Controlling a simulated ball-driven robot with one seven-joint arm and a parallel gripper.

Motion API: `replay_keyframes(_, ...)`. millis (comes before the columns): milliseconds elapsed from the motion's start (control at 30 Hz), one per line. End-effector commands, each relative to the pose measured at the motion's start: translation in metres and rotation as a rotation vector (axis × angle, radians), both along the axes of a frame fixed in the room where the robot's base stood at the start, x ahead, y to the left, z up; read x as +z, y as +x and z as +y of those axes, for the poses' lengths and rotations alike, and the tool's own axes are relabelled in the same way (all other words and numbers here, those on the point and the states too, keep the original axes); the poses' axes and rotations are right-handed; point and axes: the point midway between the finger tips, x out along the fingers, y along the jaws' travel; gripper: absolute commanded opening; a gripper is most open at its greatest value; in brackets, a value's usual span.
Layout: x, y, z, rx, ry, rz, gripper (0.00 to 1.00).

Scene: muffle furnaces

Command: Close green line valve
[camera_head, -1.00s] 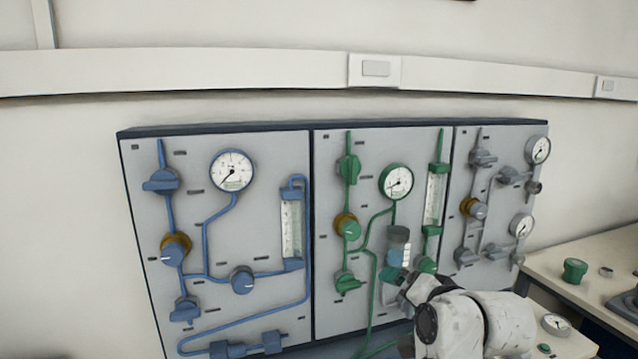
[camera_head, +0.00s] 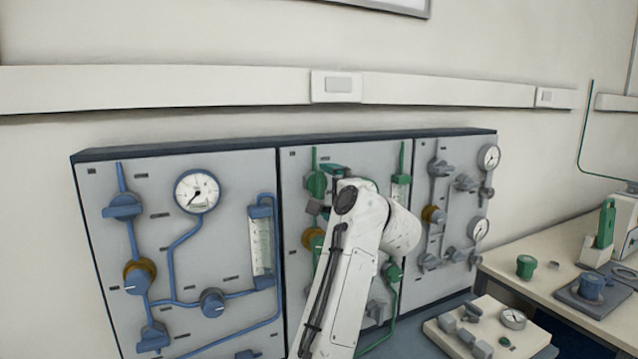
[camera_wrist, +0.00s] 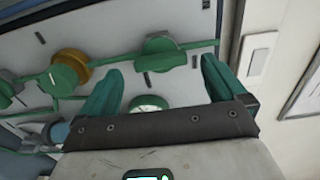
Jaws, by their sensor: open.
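The green line panel (camera_head: 295,164) is the middle panel on the wall. Its upper green valve (camera_head: 316,183) sits on a vertical green pipe, partly hidden by my gripper in the head view. In the wrist view this green valve (camera_wrist: 163,58) lies just beyond the fingertips, between them and not visibly touched. My gripper (camera_wrist: 162,72) is open, with green fingers on either side and nothing held. I cannot tell how far the valve is turned. The gold-collared green knob (camera_wrist: 66,72) is on the same pipe, left in the wrist view. The green gauge (camera_wrist: 149,102) shows between the fingers.
The blue panel (camera_head: 235,170) is on the left, the grey panel (camera_head: 458,215) on the right. My arm hides much of the green panel in the head view. A board with loose fittings (camera_head: 492,335) and a table (camera_head: 525,250) with equipment are at right.

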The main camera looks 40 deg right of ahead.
Motion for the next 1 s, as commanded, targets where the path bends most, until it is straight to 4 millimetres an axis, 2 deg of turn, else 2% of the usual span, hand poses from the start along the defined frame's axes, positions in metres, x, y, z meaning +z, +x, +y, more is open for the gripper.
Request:
replay_keyframes(100,0.002,0.019,-0.005,0.001,0.001,0.002,0.98)
replay_keyframes(300,0.000,0.039,-0.011,0.000,0.000,0.002,0.98)
replay_keyframes(700,0.000,0.046,-0.013,0.000,-0.002,0.001,0.98)
replay_keyframes(767,0.000,0.046,-0.013,0.000,-0.002,0.002,0.94)
replay_keyframes(1000,0.000,0.046,-0.013,0.000,-0.002,0.002,0.71)
